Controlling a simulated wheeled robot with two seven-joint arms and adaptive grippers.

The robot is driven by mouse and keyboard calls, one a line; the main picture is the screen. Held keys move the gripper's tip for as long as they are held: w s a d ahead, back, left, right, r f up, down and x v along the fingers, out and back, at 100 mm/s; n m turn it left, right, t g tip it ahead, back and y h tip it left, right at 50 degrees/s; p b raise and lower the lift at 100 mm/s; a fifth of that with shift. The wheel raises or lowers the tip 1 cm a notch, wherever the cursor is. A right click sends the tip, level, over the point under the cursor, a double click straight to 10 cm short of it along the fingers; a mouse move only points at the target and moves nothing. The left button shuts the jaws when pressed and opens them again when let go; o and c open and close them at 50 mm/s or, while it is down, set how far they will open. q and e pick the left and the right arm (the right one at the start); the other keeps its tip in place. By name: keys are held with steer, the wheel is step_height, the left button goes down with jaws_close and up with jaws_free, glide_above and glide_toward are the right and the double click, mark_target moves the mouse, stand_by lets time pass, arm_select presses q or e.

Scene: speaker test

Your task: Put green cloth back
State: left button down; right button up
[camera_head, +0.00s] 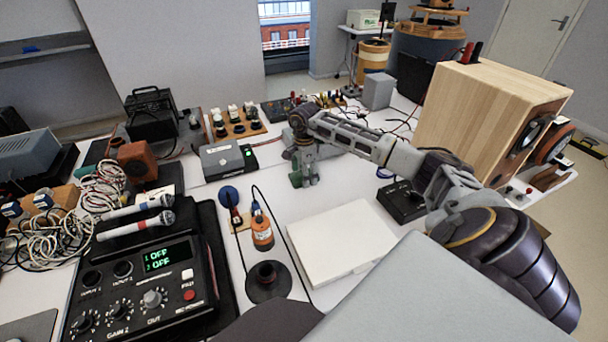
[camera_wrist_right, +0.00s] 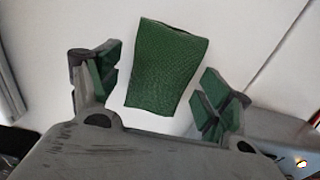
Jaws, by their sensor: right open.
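The green cloth (camera_wrist_right: 167,66) shows in the right wrist view as a dark green, textured piece on a white surface. It lies between and slightly beyond the two fingers of my right gripper (camera_wrist_right: 157,84), with white surface visible on both sides of it. The fingers have green pads and are spread apart, with nothing held. In the head view my right gripper (camera_head: 304,172) points down over the white table, beyond the white box. A small green patch shows there, but I cannot tell cloth from finger pad. My left gripper is not in view.
A flat white box (camera_head: 340,240) lies on the table (camera_head: 300,206) in front of the gripper. An orange bottle (camera_head: 262,234) and a grey device (camera_head: 222,159) stand to the left. A black box (camera_head: 402,202) and a large wooden speaker (camera_head: 490,110) are at the right.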

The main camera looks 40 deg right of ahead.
steer(key=shift+r, duration=0.55)
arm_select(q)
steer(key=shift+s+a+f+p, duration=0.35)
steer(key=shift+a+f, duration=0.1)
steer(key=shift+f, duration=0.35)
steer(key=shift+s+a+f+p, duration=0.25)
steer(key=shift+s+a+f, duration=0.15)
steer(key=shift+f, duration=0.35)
arm_select(e)
step_height(320, 180, up, 11)
steer(key=shift+f, duration=0.15)
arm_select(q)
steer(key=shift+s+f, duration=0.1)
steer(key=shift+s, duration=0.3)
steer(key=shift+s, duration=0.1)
